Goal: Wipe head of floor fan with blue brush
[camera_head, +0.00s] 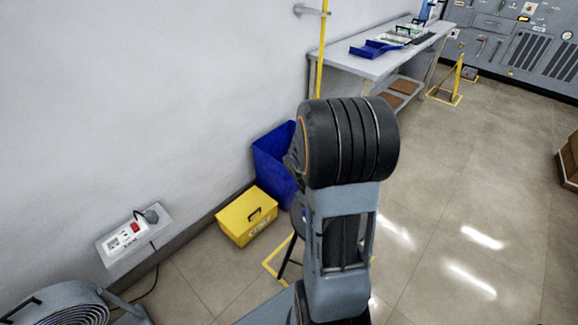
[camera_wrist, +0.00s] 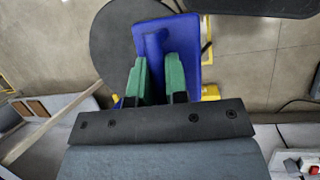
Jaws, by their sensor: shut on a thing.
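The floor fan (camera_head: 78,314) is at the bottom left of the head view, a grey round housing with a grille, partly cut off by the frame edge. In the wrist view my gripper (camera_wrist: 158,64) has green finger pads shut on the raised handle of the blue brush (camera_wrist: 187,32). The brush shows as a flat blue piece beyond the fingers, over or on a dark round stool seat (camera_wrist: 108,45); I cannot tell whether they touch. In the head view my arm hides the gripper and most of the stool. The fan is not seen in the wrist view.
A power strip (camera_head: 127,240) with a cable is on the wall near the fan. Open floor (camera_head: 465,215) lies to the right.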

